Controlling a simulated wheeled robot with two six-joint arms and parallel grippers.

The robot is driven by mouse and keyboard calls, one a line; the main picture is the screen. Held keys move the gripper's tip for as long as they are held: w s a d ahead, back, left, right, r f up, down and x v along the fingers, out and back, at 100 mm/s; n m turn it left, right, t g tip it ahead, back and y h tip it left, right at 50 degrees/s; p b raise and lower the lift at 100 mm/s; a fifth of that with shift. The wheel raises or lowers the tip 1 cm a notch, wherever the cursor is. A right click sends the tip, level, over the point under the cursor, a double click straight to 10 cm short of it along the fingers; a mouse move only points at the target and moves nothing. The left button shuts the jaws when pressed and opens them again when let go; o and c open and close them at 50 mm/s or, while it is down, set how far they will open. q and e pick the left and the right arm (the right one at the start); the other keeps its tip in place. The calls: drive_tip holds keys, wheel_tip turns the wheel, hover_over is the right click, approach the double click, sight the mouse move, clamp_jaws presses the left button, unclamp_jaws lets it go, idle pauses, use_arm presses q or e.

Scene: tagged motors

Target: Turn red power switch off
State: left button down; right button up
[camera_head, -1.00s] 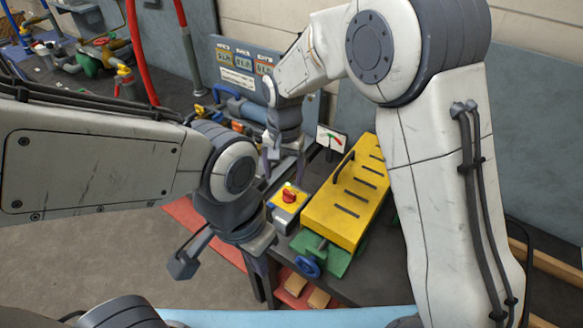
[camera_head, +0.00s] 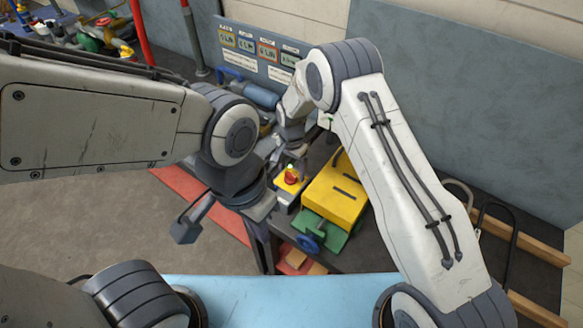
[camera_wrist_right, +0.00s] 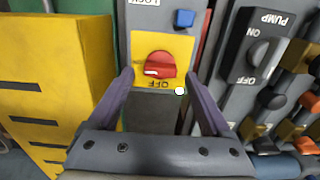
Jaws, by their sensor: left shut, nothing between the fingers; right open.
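The red power switch (camera_head: 291,177) is a red knob on a yellow plate atop a small grey box, left of the yellow motor block. In the right wrist view the red knob (camera_wrist_right: 158,65) lies at the fingertips, with OFF printed below it and LOCK above; its white mark is at the lower left. My right gripper (camera_head: 288,160) is open above the switch; its fingers (camera_wrist_right: 157,76) stand on either side of the knob. I cannot tell whether they touch it. My left gripper (camera_head: 268,268) is shut and empty, low by the bench's front edge.
The yellow slotted block (camera_head: 335,197) with a green base and blue handwheel (camera_head: 310,243) stands right of the switch. A PUMP switch (camera_wrist_right: 258,52) and several orange-and-black parts lie right in the wrist view. A labelled panel (camera_head: 262,52) stands behind.

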drive_tip(key=shift+f, duration=0.4)
clamp_jaws()
